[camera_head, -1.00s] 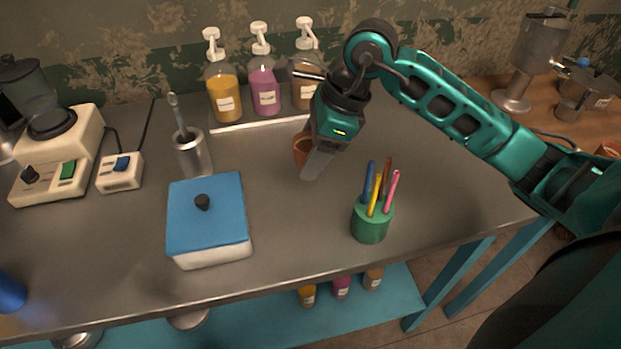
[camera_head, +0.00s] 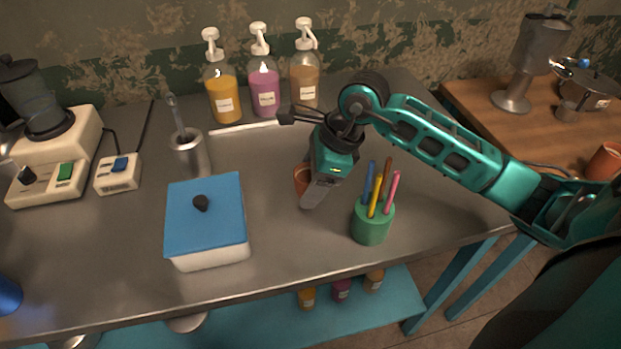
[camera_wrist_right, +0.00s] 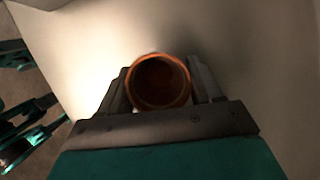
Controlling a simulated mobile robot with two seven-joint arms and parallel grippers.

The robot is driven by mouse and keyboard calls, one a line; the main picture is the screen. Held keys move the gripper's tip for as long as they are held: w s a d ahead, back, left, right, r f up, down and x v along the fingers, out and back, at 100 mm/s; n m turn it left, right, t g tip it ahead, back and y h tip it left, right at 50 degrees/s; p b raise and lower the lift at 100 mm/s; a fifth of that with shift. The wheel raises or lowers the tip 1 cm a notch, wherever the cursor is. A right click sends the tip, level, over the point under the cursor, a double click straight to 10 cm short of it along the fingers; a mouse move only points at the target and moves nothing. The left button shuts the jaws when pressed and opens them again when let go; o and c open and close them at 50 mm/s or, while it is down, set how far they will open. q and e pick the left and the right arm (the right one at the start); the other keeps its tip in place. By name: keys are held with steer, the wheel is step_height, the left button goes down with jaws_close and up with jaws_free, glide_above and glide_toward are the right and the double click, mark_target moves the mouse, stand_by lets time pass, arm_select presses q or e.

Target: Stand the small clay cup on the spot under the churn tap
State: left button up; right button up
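The small clay cup (camera_head: 301,178) is orange-brown and upright, partly hidden by my right gripper (camera_head: 312,190) in the head view. In the right wrist view the round mouth of the cup (camera_wrist_right: 160,82) sits between the two fingers of the right gripper (camera_wrist_right: 162,88), which are closed on its sides. The cup looks empty. I cannot tell whether its base touches the metal table. My left gripper is not in view. I cannot identify the churn tap or the spot under it for certain.
A green pen holder (camera_head: 371,225) stands close to the right of the gripper. A blue-lidded box (camera_head: 206,222), a metal holder (camera_head: 190,155) and pump bottles (camera_head: 262,85) surround it. A wooden table (camera_head: 480,110) bears a metal device (camera_head: 535,55) and a terracotta pot (camera_head: 606,160).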

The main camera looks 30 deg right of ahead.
steer(key=o, duration=0.4)
steer(key=shift+r, duration=0.15)
